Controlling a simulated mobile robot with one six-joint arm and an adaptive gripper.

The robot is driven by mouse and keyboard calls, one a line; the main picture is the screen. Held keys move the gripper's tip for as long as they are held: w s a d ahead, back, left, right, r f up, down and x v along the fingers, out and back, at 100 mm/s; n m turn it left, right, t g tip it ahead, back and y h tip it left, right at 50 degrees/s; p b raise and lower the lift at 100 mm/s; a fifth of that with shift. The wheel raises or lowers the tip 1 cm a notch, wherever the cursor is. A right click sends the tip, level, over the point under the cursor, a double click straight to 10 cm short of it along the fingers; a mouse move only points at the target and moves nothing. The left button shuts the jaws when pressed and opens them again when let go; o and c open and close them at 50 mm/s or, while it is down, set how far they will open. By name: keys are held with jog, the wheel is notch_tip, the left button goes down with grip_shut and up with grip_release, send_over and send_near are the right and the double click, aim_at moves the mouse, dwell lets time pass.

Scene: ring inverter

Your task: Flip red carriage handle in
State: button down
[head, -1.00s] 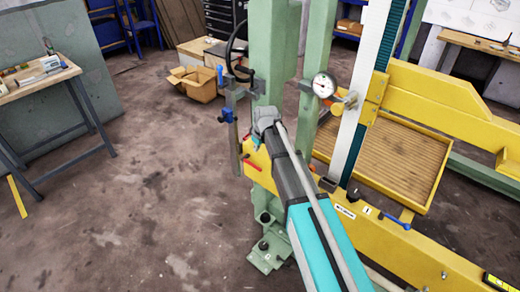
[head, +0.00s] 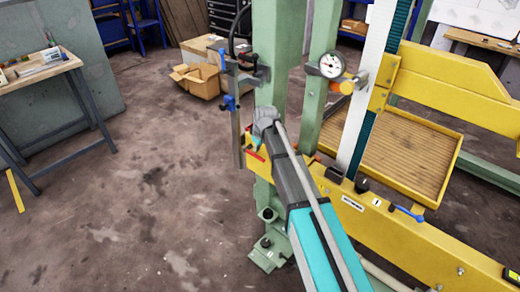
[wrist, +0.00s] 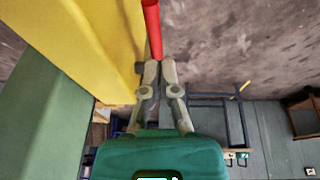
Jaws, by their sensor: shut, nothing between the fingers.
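The red handle (wrist: 152,28) is a rod that enters from the top of the wrist view, beside a yellow panel (wrist: 80,45). My gripper (wrist: 159,64) has its fingertips together at the handle's near end. They look touching or nearly so; I cannot tell which. In the head view a short red piece of the handle (head: 256,155) shows at the left end of the yellow beam (head: 380,230). My gripper (head: 251,143) is just above it there, and partly hides it.
A green post (head: 278,85) stands right behind my wrist. A blue-fitted upright bar (head: 236,130) stands to the left of it. A dial gauge (head: 331,65) and a slatted tray (head: 440,165) are to the right. The floor on the left is open up to a workbench (head: 40,75).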

aim_at(257, 157)
jog(key=shift+w+d+f+b, duration=0.15)
jog(key=shift+f+b, duration=0.55)
jog(key=shift+f, duration=0.15)
jog(key=shift+w+d+f+b, duration=0.1)
jog(key=shift+f+b, duration=0.55)
jog(key=shift+f, duration=0.15)
jog(key=shift+d, duration=0.35)
jog(key=shift+a, duration=0.35)
jog(key=shift+f, duration=0.2)
